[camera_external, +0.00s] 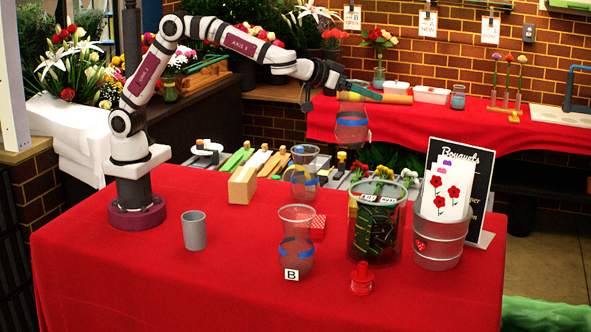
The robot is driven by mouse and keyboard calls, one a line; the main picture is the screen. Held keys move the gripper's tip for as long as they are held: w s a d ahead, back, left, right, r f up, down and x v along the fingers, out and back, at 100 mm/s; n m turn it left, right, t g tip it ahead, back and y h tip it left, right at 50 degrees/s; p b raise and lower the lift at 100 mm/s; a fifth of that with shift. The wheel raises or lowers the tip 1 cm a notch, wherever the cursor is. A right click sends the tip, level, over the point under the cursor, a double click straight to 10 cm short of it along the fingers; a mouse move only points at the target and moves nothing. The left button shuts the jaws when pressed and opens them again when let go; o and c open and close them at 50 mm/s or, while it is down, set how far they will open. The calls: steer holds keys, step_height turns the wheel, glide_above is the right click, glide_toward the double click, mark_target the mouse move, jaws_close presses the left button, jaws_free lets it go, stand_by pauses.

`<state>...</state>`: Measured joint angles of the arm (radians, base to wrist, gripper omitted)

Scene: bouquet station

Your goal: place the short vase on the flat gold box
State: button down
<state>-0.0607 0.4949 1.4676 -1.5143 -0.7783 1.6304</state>
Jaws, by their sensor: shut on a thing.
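My gripper (352,92) is shut on a clear glass vase with a blue band (352,130), which looks like the short vase. It holds the vase upright in the air, in front of the red cloth of the back table. The flat gold box (397,88) lies on the back table, just right of and behind my gripper in the picture. My gripper partly covers its left end. The box's visible top looks bare. The depth gap between vase and box is hard to tell.
A pink box (432,95) and a blue jar (458,98) stand right of the gold box. A flower vase (379,75) stands behind it. On the front table are vase B (296,258), another banded vase (302,185), a grey cup (194,231) and a dark glass container (375,225).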

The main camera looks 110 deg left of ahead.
mark_target(362, 127)
step_height(362, 127, down, 9)
steer(key=shift+r, duration=0.2)
steer(key=shift+a+f, duration=0.15)
steer(key=shift+f, duration=0.2)
steer(key=w+a+f, duration=0.1)
steer(key=a+f, duration=0.9)
steer(key=a, duration=0.1)
steer(key=shift+a+f, duration=0.15)
steer(key=shift+f, duration=0.25)
steer(key=shift+f, duration=0.15)
jaws_free()
